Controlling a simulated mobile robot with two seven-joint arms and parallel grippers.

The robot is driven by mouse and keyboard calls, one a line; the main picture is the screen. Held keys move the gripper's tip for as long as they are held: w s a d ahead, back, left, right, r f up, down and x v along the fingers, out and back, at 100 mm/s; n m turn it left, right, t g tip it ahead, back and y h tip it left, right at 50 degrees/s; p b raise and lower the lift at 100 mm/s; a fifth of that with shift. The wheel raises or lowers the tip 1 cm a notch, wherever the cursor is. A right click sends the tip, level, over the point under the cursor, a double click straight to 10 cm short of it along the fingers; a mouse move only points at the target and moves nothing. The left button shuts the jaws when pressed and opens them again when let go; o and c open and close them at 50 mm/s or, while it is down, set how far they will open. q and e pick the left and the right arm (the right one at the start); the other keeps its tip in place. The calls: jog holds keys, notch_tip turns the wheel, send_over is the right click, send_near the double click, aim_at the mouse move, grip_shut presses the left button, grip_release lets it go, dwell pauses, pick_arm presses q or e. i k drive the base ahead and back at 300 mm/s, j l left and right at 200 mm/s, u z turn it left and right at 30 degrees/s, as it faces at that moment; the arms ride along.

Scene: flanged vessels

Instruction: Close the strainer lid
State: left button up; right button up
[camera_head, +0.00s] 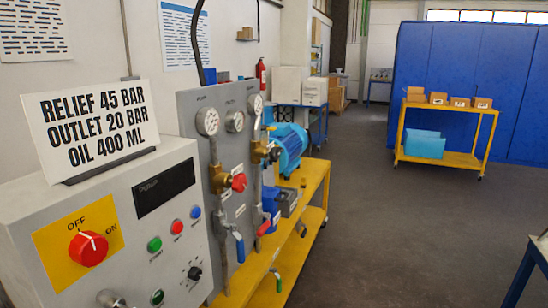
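I cannot make out a strainer or its lid in the head view. A grey panel (190,115) carries round gauges, brass valves and pipes, with a red knob (239,182) and blue (240,248) and red (263,228) lever handles. A blue motor-like unit (290,148) stands behind it on a yellow bench (314,180). A small blue and grey item (286,201) sits on that bench, partly hidden by the panel. Neither of my grippers is in view.
A grey control box (40,215) with a red OFF/ON switch (88,248) and a sign (90,125) fills the near left. A yellow cart (480,160) with cardboard boxes stands at the back right. The floor (390,225) between is clear. A blue-legged table edge (520,275) shows at right.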

aim_at(267, 174)
jog(key=i+l, duration=0.7)
jog(key=i, duration=0.2)
jog(key=i+l, duration=0.75)
jog(key=i, duration=0.15)
jog(key=i+j+u, duration=0.05)
